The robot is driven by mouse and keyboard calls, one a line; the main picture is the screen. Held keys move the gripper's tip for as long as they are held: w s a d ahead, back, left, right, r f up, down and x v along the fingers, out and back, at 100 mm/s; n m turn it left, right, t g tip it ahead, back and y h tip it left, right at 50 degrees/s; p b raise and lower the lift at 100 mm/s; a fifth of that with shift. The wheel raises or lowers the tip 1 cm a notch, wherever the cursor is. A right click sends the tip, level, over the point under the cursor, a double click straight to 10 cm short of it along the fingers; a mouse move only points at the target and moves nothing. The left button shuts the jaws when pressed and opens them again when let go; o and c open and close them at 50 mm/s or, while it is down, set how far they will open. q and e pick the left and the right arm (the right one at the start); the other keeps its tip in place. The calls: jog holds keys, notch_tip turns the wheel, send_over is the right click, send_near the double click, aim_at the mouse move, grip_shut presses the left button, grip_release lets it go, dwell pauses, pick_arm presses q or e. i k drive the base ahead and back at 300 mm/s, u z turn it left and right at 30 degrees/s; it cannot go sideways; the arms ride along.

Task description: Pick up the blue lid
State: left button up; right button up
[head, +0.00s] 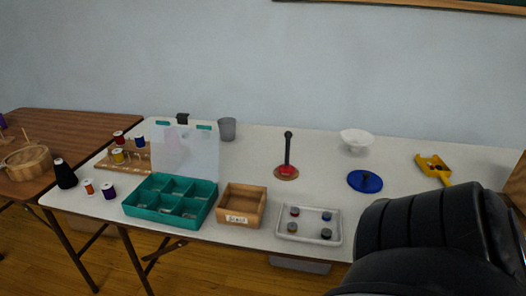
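The blue lid (364,181) is a flat round disc with a dark knob in its middle. It lies on the right part of the white table (320,166), in front of a white bowl. Nothing touches it. My arm's black casing fills the lower right of the head view, nearer to me than the lid. Neither of my grippers shows in the head view.
Around the lid are a white bowl (356,139), a yellow tool (434,168), a tray of small jars (309,237) and a post on a wooden base (288,158). A green compartment box (170,212) and wooden box (241,220) stand left.

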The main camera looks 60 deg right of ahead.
aim_at(364, 182)
jog(key=u, duration=0.9)
jog(key=k, duration=1)
jog(key=z, duration=1.3)
